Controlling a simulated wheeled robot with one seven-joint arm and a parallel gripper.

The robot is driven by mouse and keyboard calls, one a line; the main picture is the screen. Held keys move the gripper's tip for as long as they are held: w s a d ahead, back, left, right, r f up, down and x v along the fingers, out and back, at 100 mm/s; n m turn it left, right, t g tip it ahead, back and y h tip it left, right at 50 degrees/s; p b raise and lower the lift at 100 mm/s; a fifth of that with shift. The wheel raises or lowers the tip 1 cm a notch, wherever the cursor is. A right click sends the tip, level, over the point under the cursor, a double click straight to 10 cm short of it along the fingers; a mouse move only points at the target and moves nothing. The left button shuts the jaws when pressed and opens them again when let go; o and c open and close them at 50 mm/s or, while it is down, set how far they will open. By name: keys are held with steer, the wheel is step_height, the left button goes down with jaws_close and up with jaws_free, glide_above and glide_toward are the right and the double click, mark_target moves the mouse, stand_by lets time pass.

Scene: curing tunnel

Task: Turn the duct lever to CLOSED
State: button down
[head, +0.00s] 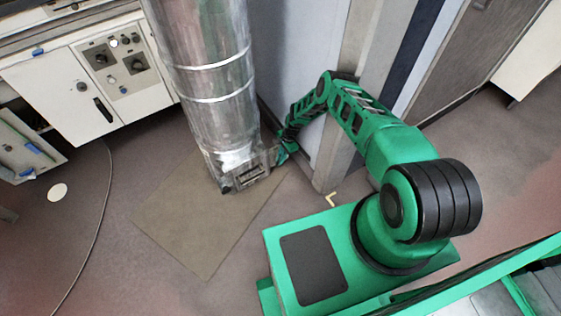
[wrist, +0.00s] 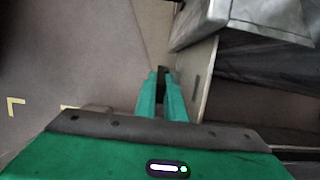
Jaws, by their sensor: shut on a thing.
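The silver duct (head: 205,60) stands upright in the head view, with a metal box-like fitting (head: 245,175) at its lower end. My gripper (head: 283,154) is at the right side of this fitting, low down. In the wrist view my two green fingers (wrist: 162,82) are close together, shut on a small dark part between their tips, which I take to be the duct lever (wrist: 163,73). Most of the lever is hidden by the fingers. Its angle and any CLOSED marking cannot be read.
A tan mat (head: 195,220) lies on the floor under the duct. A white cabinet with knobs (head: 95,80) stands at the left, with a cable (head: 103,200) on the floor before it. A grey post (head: 340,130) stands close beside my arm.

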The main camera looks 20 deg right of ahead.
steer(key=shift+w+d, duration=0.15)
steer(key=shift+w, duration=0.1)
steer(key=c, duration=2.1)
jaws_free()
steer(key=shift+r, duration=0.1)
